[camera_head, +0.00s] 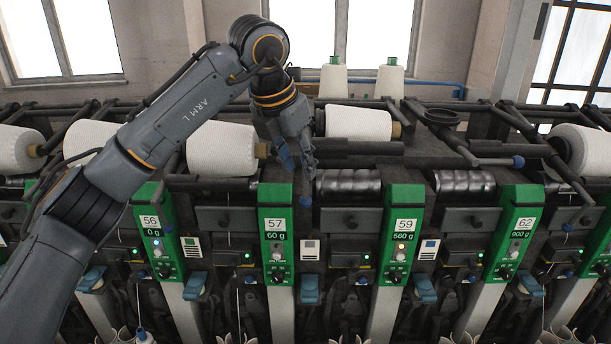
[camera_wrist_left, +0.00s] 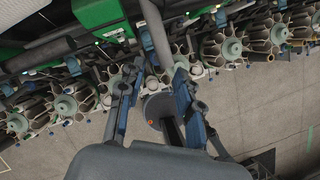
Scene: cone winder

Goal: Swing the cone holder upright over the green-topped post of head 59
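The green-topped post of head 59 (camera_head: 400,240) stands right of centre in the head view, its display reading 560 g. Left of it lies a bare dark drum (camera_head: 348,185), with a white cone (camera_head: 355,122) raised behind it. A dark bar (camera_head: 362,148), perhaps part of the cone holder, runs in front of this cone. My left gripper (camera_head: 299,174) points down between post 57 and that drum. In the left wrist view my left gripper (camera_wrist_left: 158,72) has its fingers apart, with a grey disc between them. Contact with the holder cannot be told. My right gripper is out of view.
Neighbouring posts 56 (camera_head: 157,230), 57 (camera_head: 276,235) and 62 (camera_head: 512,235) stand close by. A white cone (camera_head: 220,150) lies behind my left arm. A dark arm with a blue knob (camera_head: 517,161) juts out near post 62. Bare floor (camera_wrist_left: 260,110) shows in the wrist view.

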